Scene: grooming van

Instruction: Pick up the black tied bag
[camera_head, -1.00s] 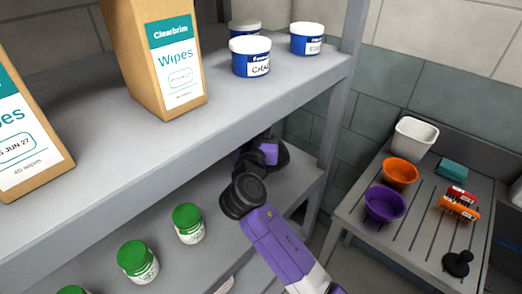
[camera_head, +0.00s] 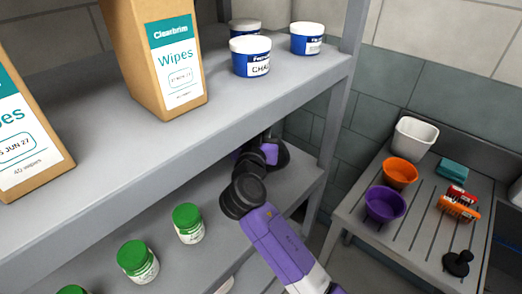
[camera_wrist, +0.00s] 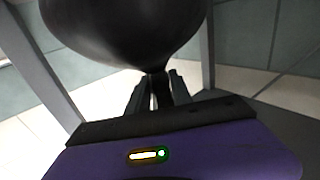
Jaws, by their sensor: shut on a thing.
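The black tied bag (camera_wrist: 125,30) fills the top of the wrist view, dark and rounded, narrowing to a tied neck. My gripper (camera_wrist: 158,90) is shut on this neck, with a finger on each side. The bag's body lies beyond the fingertips and its far end is cut off by the frame. In the head view my arm reaches under the upper shelf board, and the gripper's fingers are hidden. A dark shape at the arm's end there is partly covered; I cannot tell how much of it is bag.
The grey upper shelf (camera_head: 190,150) holds wipes boxes (camera_head: 160,60) and blue tubs (camera_head: 250,56) above my arm. Green-lidded jars (camera_head: 188,222) stand on the lower shelf, left of my arm. A side table (camera_head: 345,212) at right holds bowls (camera_head: 385,203) and brushes. A shelf post stands close to the arm's end.

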